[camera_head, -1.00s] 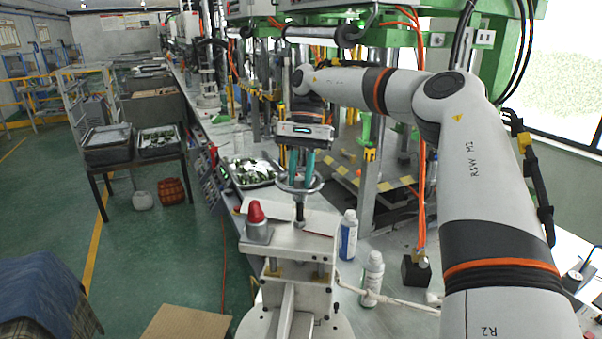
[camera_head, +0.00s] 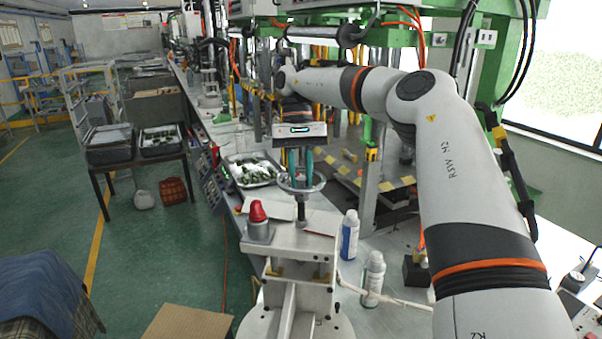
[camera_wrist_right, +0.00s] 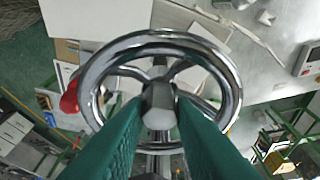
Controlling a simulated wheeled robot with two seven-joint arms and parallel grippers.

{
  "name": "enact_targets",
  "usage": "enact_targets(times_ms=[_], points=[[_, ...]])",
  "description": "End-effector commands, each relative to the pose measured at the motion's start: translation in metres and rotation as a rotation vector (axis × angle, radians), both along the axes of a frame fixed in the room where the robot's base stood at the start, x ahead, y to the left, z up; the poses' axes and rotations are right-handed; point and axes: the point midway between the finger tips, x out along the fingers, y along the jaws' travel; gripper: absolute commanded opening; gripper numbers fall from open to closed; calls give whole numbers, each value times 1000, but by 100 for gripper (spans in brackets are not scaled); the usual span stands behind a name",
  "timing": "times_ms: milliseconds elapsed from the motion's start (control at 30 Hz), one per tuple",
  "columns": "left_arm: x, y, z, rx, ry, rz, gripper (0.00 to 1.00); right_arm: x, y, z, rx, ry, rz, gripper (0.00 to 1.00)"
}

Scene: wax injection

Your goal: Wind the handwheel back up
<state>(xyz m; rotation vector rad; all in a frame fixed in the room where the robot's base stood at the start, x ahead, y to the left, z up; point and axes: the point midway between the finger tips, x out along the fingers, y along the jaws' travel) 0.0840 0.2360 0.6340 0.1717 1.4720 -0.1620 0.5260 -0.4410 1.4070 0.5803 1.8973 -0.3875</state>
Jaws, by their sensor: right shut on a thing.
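The chrome handwheel (camera_head: 313,186) lies roughly level on top of its upright threaded shaft (camera_head: 301,212), on a pale metal stand (camera_head: 303,245). My right gripper (camera_head: 302,178) points down at the wheel's middle from above, with its teal fingers on the hub. In the right wrist view the wheel's rim (camera_wrist_right: 233,90) rings the view, and the two green fingers close on both sides of the dark hexagonal hub (camera_wrist_right: 159,98). The fingertips of my right gripper (camera_wrist_right: 159,108) are at the hub. My left gripper is not in view.
A red knob (camera_head: 257,212) sits on the stand's left. Two white bottles, one with a blue label (camera_head: 348,236) and one grey (camera_head: 373,276), stand to the right on the bench. A tray of parts (camera_head: 252,172) lies behind. Green machine frames rise at the back.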

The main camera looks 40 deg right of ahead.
Motion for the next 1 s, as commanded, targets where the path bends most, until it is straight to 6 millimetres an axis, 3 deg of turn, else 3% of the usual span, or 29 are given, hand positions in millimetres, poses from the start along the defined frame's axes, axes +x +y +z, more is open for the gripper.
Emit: enact_targets(times_ms=[267, 300, 433, 767, 1000], points=[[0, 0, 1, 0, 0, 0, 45, 1, 0, 4, -2, -11, -2, 0], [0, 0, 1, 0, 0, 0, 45, 1, 0, 4, -2, -11, -2, 26], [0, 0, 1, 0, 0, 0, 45, 1, 0, 3, -2, -7, -2, 45], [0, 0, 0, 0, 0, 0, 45, 0, -1, 1, 0, -2, -18, 45], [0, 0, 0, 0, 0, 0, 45, -2, -2, 1, 3, -3, -233, 45]])
